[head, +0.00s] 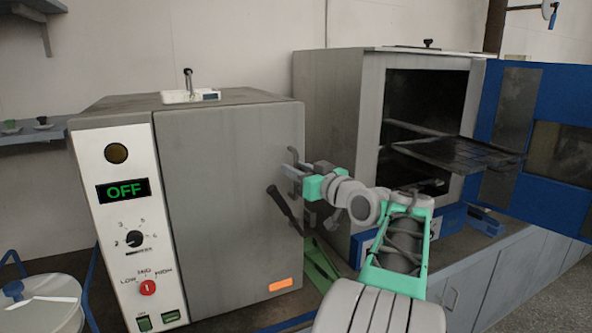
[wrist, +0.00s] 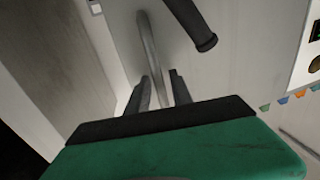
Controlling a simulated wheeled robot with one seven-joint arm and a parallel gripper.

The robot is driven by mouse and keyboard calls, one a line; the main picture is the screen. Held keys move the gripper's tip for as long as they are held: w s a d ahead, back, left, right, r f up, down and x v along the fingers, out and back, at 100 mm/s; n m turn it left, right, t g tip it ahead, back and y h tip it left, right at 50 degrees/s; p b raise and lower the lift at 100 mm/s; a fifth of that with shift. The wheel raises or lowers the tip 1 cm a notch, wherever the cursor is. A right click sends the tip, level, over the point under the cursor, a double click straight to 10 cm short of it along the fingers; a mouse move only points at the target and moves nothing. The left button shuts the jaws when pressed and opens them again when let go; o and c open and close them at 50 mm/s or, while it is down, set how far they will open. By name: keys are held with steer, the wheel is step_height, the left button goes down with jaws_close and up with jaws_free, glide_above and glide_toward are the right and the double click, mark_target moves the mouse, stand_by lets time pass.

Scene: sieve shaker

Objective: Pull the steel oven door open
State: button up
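The steel oven (head: 120,200) stands at the left with a white control panel reading OFF. Its grey door (head: 225,200) looks shut. A curved metal bar handle (head: 291,153) is at the door's right edge, with a black-gripped lever (head: 281,202) below it. My gripper (head: 290,171) is at the bar handle. In the wrist view, the bar (wrist: 149,45) runs down between the two fingers (wrist: 160,90), with gaps seen on both sides. The gripper looks open around the bar. The black lever end (wrist: 198,28) is ahead, right of the bar.
A second, larger oven (head: 340,130) stands behind to the right. Its blue door (head: 555,130) is open and a dark rack (head: 455,152) sticks out. A white round container (head: 40,305) is at the lower left. A green object (head: 318,262) lies beside the steel oven.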

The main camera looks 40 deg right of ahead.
jaws_close()
stand_by(1.1)
